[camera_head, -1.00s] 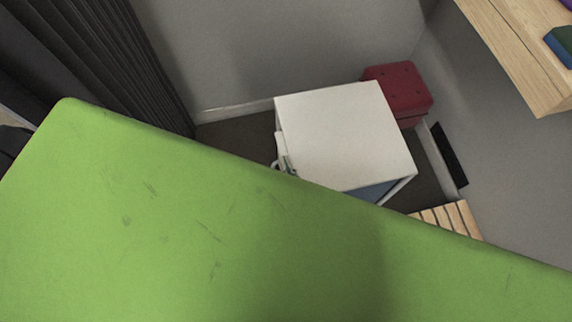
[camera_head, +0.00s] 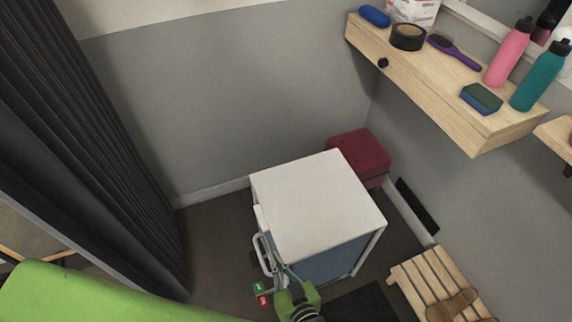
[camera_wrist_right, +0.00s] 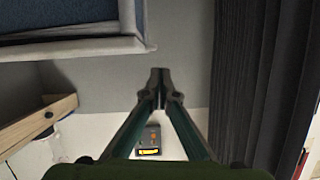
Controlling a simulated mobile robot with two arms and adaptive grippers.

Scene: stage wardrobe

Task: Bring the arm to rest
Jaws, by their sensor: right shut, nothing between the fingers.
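My right gripper (camera_head: 278,268) shows at the bottom middle of the head view, beside the handle side of a white cabinet (camera_head: 318,205). Its green wrist part is just below. In the right wrist view its two fingers (camera_wrist_right: 160,75) meet at the tips, with nothing between them. A white frame with a dark blue panel (camera_wrist_right: 60,28) fills the upper left there. Whether the fingers touch the cabinet's white handle (camera_head: 262,254) cannot be told from the head view. My left gripper is in neither view.
A red box (camera_head: 358,155) stands behind the cabinet. A slatted wooden bench (camera_head: 412,275) with brown shoes is at lower right. A wooden wall shelf (camera_head: 420,85) holds bottles, a brush and tape. A dark curtain (camera_head: 110,130) hangs at left. Dark floor (camera_head: 215,240) is clear left of the cabinet.

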